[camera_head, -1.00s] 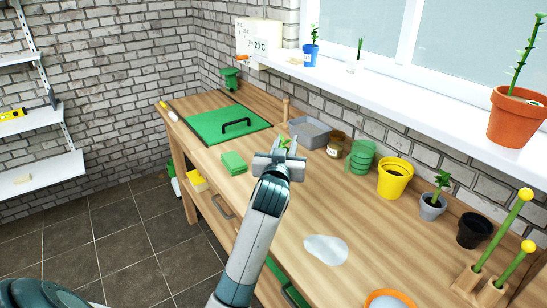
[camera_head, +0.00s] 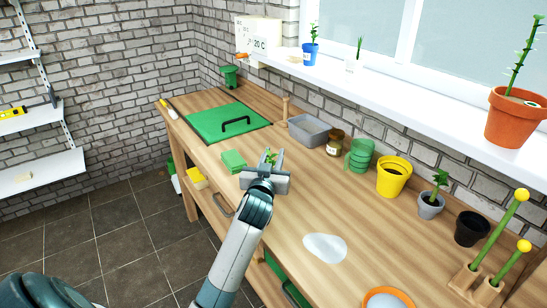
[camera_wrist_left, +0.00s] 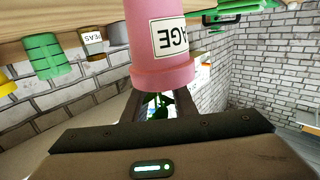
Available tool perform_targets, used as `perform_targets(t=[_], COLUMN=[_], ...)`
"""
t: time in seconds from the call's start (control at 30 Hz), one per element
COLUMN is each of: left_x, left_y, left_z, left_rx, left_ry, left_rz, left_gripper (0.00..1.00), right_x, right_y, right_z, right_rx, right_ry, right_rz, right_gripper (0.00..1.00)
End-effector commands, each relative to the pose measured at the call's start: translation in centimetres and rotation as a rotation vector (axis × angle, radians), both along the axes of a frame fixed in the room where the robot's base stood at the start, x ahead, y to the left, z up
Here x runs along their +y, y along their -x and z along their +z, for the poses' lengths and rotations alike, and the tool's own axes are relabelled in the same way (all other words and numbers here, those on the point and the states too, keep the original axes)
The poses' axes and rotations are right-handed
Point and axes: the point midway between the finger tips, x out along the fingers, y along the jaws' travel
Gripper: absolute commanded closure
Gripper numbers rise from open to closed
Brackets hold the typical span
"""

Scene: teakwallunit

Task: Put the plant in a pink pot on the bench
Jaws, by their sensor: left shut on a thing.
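My left gripper (camera_head: 266,163) is over the wooden bench (camera_head: 300,205), near the green sponge. It is shut on the plant in a pink pot. In the head view only the green leaves (camera_head: 271,156) show between the fingers, and the pot is hidden behind the gripper. In the left wrist view the pink pot (camera_wrist_left: 158,38) with a label appears upside down just beyond the fingers, its leaves between them. I cannot tell whether its base touches the bench. My right gripper is not in view.
The green sponge (camera_head: 233,161) is close on the left. A pale flat patch (camera_head: 325,248) lies in front. The bench middle is clear.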

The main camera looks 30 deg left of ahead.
Motion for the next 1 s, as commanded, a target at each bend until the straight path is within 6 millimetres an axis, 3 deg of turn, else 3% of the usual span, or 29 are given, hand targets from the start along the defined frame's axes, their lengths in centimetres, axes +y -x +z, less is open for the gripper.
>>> perform_targets(t=[0.17,0.53,0.57,0.63,1.0], left_x=[0.0,0.0,0.0,0.0,0.0], left_y=[0.0,0.0,0.0,0.0,0.0], left_z=[-0.7,-1.0,-1.0,-1.0,-0.8], left_rx=[-0.001,-0.001,0.000,-0.001,-0.001], left_ry=[0.000,0.001,0.000,0.000,0.000], left_rz=[-0.001,-0.001,-0.001,-0.001,-0.001], left_gripper=[1.00,1.00,0.73,0.56,0.56], right_x=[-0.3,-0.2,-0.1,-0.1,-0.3], right_y=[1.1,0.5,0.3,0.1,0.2], right_z=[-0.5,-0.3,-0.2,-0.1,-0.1], right_rx=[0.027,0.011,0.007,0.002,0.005], right_ry=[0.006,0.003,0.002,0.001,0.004], right_rz=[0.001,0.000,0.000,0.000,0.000], right_gripper=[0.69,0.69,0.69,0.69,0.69])
